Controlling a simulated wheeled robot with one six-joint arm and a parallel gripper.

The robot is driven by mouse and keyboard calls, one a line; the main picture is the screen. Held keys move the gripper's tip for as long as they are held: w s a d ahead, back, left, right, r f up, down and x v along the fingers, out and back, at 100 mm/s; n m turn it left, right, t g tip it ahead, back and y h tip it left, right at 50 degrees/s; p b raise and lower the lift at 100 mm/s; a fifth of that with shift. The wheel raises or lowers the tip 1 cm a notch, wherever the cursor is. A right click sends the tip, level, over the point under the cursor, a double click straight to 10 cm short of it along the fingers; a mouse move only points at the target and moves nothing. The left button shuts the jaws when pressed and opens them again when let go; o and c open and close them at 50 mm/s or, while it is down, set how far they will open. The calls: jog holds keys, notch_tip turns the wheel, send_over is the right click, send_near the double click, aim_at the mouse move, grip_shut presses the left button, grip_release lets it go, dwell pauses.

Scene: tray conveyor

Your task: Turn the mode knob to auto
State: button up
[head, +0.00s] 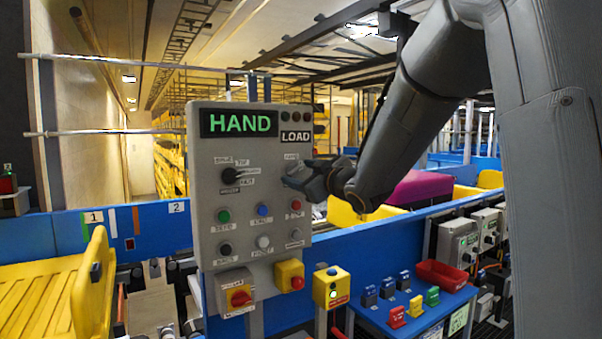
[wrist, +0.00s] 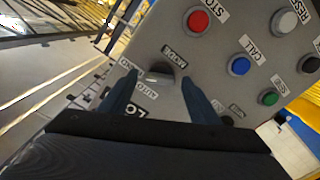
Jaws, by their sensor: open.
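The grey control panel (head: 217,262) stands upright, with a display (head: 239,123) reading HAND and a LOAD plate beside it. The dark mode knob (wrist: 158,74) shows in the wrist view beside its MODE label, with an AUTO label nearby. The way its pointer faces is hard to tell. My gripper (head: 291,178) is at the panel's right side and hides the knob in the head view. In the wrist view my gripper (wrist: 159,80) is open, one finger on each side of the knob; I cannot tell whether they touch it.
The red stop button (wrist: 198,20) and blue call button (wrist: 239,65) are close to my fingers. A black selector (head: 232,174) is on the panel's left. Below are a red rotary switch (head: 239,297) and a yellow button box (head: 331,288). A blue side wall runs behind.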

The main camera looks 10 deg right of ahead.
jog(key=c, duration=1.1)
jog(key=shift+o, duration=0.2)
jog(key=n+b, duration=0.5)
jog(key=b, duration=0.1)
jog(key=shift+f+b, duration=0.2)
jog(key=shift+b, duration=0.15)
jog(key=n+b, duration=0.3)
jog(key=shift+n+b, duration=0.35)
jog(key=shift+n, duration=0.05)
jog(key=shift+r+n+b, duration=0.15)
jog(key=shift+n+b, duration=1.25)
jog(key=shift+n, duration=0.1)
